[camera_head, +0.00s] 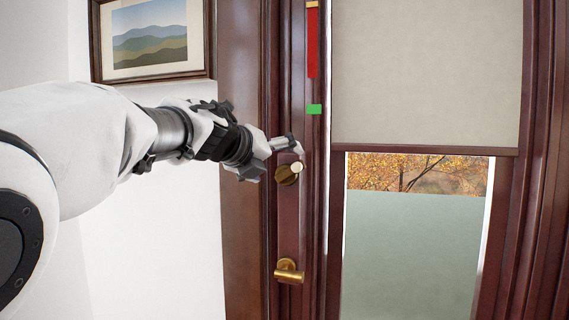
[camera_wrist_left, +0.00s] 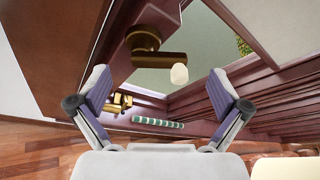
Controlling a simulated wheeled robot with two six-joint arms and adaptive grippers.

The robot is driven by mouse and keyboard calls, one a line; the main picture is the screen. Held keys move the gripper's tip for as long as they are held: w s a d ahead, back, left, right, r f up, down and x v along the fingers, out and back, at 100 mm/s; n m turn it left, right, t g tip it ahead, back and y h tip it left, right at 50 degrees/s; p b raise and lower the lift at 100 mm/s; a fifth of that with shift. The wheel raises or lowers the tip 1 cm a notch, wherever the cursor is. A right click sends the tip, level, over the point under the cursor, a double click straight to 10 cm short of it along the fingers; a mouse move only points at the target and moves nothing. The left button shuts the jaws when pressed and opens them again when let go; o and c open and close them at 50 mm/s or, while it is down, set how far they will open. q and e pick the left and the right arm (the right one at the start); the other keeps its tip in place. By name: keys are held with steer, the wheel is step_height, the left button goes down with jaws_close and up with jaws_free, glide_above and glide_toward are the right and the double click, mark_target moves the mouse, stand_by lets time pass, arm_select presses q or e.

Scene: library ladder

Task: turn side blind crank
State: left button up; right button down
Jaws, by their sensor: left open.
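The brass crank (camera_head: 287,175) with a pale knob (camera_head: 297,166) sits on the dark wooden frame, left of the window. In the left wrist view the crank (camera_wrist_left: 143,38) shows its round hub and arm, and the pale knob (camera_wrist_left: 179,74) lies between the spread fingers. My left gripper (camera_head: 272,160) is open at the crank; it also shows open in the left wrist view (camera_wrist_left: 160,82). I see no finger closed on the knob. The beige blind (camera_head: 428,75) covers the upper part of the window. My right gripper is not in view.
A brass lever handle (camera_head: 289,271) sits lower on the same frame. A red strip (camera_head: 313,43) and a green marker (camera_head: 314,109) are on the frame above the crank. A framed picture (camera_head: 150,40) hangs on the white wall behind my left arm.

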mark_target(280, 172)
arm_select(q)
steer(key=x, duration=0.5)
steer(key=shift+w+p, duration=0.1)
steer(key=shift+p, duration=0.25)
steer(key=shift+f, duration=0.1)
steer(key=c, duration=1.1)
steer(key=shift+c, duration=0.2)
steer(key=shift+w+a+n+h+p, duration=0.1)
steer(key=shift+a+n+h+p, duration=0.2)
steer(key=shift+n+h, duration=0.55)
steer(key=n, duration=0.2)
steer(key=a+n+h, duration=0.1)
steer(key=n, duration=0.1)
steer(key=shift+w+t, duration=0.15)
steer(key=shift+t, duration=0.25)
steer(key=n, duration=0.2)
steer(key=n+t+h+b, duration=0.1)
steer(key=n, duration=0.1)
steer(key=shift+w+a+h, duration=0.15)
steer(key=shift+a+h, duration=0.1)
steer(key=shift+a, duration=0.15)
steer(key=shift+w+a+f+n+t+h+b, duration=0.1)
steer(key=shift+n+t+h+b, duration=0.15)
steer(key=shift+n, duration=0.5)
steer(key=shift+a+f+n+t+b, duration=0.15)
steer(key=shift+n+t, duration=0.2)
steer(key=shift+n, duration=0.4)
steer(key=shift+w+a+n+t+h+b, duration=0.1)
steer(key=shift+n+t+h+b, duration=0.15)
steer(key=shift+n, duration=0.5)
